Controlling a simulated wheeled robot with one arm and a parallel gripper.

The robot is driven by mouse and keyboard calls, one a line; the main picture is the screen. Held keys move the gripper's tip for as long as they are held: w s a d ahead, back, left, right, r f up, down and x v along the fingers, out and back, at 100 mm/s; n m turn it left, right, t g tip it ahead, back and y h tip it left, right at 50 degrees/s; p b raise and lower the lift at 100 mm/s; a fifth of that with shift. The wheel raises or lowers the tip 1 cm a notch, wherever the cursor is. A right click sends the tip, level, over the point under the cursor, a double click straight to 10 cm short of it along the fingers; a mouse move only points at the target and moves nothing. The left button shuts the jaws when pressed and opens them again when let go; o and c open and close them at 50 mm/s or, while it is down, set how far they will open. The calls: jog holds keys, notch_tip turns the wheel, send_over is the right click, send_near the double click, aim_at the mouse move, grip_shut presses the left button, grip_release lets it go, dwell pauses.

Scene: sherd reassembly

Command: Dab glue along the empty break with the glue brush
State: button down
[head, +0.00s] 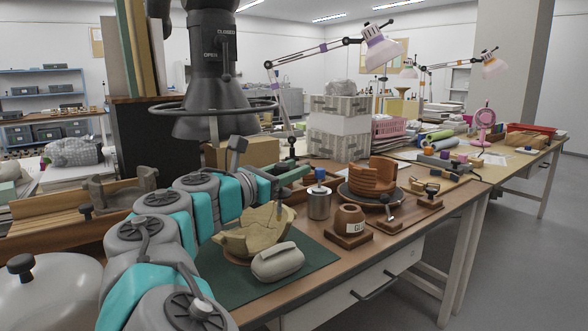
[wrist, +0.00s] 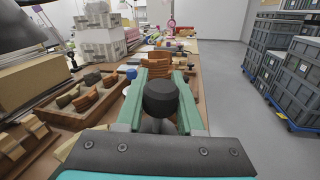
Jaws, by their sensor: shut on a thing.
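My gripper (head: 297,170) has green fingers shut on an upright tool with a black knob, which I take to be the glue brush (wrist: 160,98). Its lower end and bristles are hidden. It is held above the bench, left of the terracotta vessel (head: 372,178) and apart from it. The vessel stands partly built on a dark turntable (head: 350,195), with a stepped, uneven upper edge. In the wrist view the vessel (wrist: 158,58) is partly hidden behind the knob. I cannot make out glue on any break. The brown glue pot (head: 349,217) sits on a wooden block in front of the turntable.
A pale broken bowl (head: 252,236) and a grey rounded object (head: 277,262) lie on a green mat (head: 300,285). A wooden tray of sherds (wrist: 62,119) lies left. Grey crates (wrist: 292,70) stand right, beyond clear floor.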

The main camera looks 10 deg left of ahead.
jog(key=shift+w+a+f+b, duration=0.2)
jog(key=shift+f+b, duration=1.1)
jog(key=shift+b, duration=0.1)
jog(key=shift+w+a+f+b, duration=0.2)
jog(key=shift+a+f+b, duration=0.05)
jog(key=shift+f+b, duration=1.05)
jog(key=shift+w+a+f+b, duration=0.2)
jog(key=shift+f+b, duration=1.05)
jog(key=shift+b, duration=0.2)
jog(key=shift+w+a+p+v, duration=0.2)
jog(key=shift+a+p+v, duration=0.25)
jog(key=shift+v, duration=1.95)
jog(key=shift+s+d+r+p, duration=0.2)
jog(key=shift+d+r+p, duration=0.05)
jog(key=shift+r+p, duration=1.25)
jog(key=shift+s+d+r+p, duration=0.2)
jog(key=shift+d+r+p, duration=0.05)
jog(key=shift+r+p, duration=1.25)
jog(key=shift+s+d+r+p, duration=0.25)
jog(key=shift+r+p, duration=1.2)
jog(key=shift+p, duration=0.05)
